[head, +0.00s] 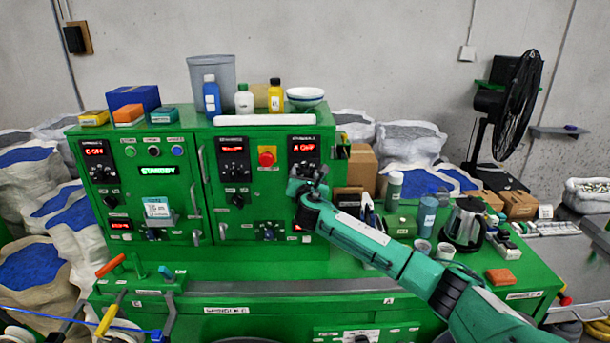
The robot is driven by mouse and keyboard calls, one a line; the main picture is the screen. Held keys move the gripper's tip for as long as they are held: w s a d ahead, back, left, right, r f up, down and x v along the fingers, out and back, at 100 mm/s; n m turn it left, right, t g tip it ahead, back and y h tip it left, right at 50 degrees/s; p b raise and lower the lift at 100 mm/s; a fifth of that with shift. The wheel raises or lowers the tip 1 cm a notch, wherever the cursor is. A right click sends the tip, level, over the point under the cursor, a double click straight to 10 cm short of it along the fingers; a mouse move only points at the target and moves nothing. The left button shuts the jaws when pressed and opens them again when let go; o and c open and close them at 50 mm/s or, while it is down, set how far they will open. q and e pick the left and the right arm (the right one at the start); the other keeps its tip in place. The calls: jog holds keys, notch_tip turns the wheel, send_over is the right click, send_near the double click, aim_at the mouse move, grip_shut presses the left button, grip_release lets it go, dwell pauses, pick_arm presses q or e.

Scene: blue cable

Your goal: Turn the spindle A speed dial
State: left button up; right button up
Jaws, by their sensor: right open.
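The green machine (280,262) has three black control panels on its front. The right panel (303,143) has a red display that seems to read "A OFF". The knob area below that display is largely covered by my right gripper, so I cannot make out the spindle A speed dial clearly. My right gripper (300,180) is open, at the lower part of this panel; I cannot tell whether it touches anything. My right arm reaches in from the lower right. My left gripper is out of view.
A red emergency button (267,158) on yellow sits left of the right panel. Bottles and a grey bin (212,80) stand on top of the machine. A kettle (464,224) and cups stand on the right bench. A black fan (520,105) is behind.

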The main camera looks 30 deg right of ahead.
jog(key=c, duration=1)
jog(key=shift+o, duration=0.2)
jog(key=shift+f, duration=0.1)
jog(key=shift+f+m+h+b, duration=0.1)
jog(key=shift+m+h+b, duration=0.05)
jog(key=shift+m+b, duration=3.9)
jog(key=shift+f+m+h+b, duration=0.15)
jog(key=shift+m+b, duration=2.85)
jog(key=shift+m, duration=2.05)
jog(key=shift+r, duration=0.1)
